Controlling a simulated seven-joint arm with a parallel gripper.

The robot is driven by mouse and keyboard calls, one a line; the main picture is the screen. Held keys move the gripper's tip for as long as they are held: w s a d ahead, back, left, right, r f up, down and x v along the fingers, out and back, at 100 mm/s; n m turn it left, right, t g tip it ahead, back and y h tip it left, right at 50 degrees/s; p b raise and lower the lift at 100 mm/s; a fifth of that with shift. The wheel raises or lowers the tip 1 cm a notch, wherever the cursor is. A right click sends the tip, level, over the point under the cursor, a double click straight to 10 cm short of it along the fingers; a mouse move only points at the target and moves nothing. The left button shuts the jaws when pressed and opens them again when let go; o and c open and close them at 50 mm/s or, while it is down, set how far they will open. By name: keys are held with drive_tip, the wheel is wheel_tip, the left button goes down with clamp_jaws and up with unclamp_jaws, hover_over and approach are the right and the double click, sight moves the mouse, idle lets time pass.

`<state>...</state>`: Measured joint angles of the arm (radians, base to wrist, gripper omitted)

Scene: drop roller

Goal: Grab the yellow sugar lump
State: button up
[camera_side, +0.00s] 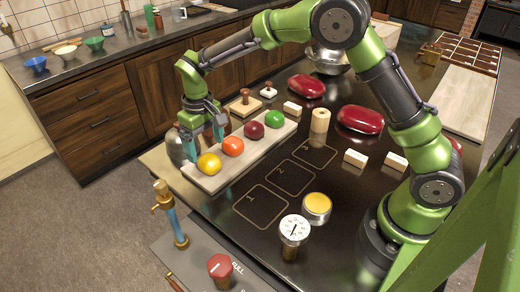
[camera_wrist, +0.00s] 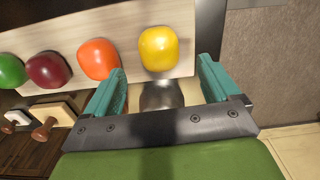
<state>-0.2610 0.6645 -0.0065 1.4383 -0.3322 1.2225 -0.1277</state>
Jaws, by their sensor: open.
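The yellow sugar lump (camera_side: 209,163) sits at the near-left end of a pale board (camera_side: 228,173), in a row with an orange lump (camera_side: 233,146), a dark red lump (camera_side: 254,130) and a green lump (camera_side: 275,118). In the wrist view the yellow lump (camera_wrist: 159,48) lies ahead of and between my fingertips, with a gap to them. My gripper (camera_side: 206,142) is open and empty, above and behind the board's yellow end. In the wrist view its teal fingers (camera_wrist: 162,72) are spread apart.
A rounded metal object (camera_side: 177,147) stands behind the board's near end, close to my gripper. A wooden-handled stamp (camera_side: 245,100) is further back. Outlined squares (camera_side: 262,206) lie on clear dark counter. A gauge (camera_side: 294,230) and a yellow-filled cup (camera_side: 317,205) stand in front.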

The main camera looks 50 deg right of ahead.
sight(208, 157)
drive_tip(key=f, duration=0.5)
drive_tip(key=shift+s+f, duration=0.25)
drive_tip(key=shift+f, duration=0.1)
drive_tip(key=c, duration=1.2)
